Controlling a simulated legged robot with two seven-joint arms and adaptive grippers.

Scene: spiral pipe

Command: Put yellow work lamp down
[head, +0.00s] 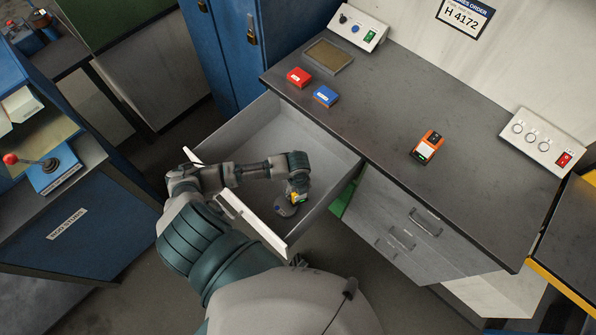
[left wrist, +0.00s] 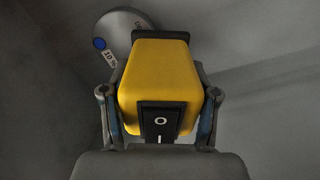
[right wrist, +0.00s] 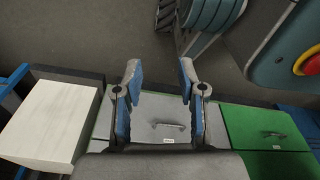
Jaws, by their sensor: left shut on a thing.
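The yellow work lamp (left wrist: 160,75), with a black rocker switch on its face, sits between the fingers of my left gripper (left wrist: 160,115) in the left wrist view. The gripper is shut on it. In the head view my left gripper (head: 297,190) is inside the open drawer (head: 245,135), near its right front part, and the lamp shows only as a small yellow patch. I cannot tell whether the lamp touches the drawer floor. My right gripper (right wrist: 160,95) is open and empty in the right wrist view.
A round grey metal disc (head: 287,208) lies in the drawer close to the lamp. The drawer's back left part is bare. On the worktop (head: 385,105) are a red box (head: 299,77), a blue box (head: 326,96), an orange device (head: 427,147) and a shallow tray (head: 329,56).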

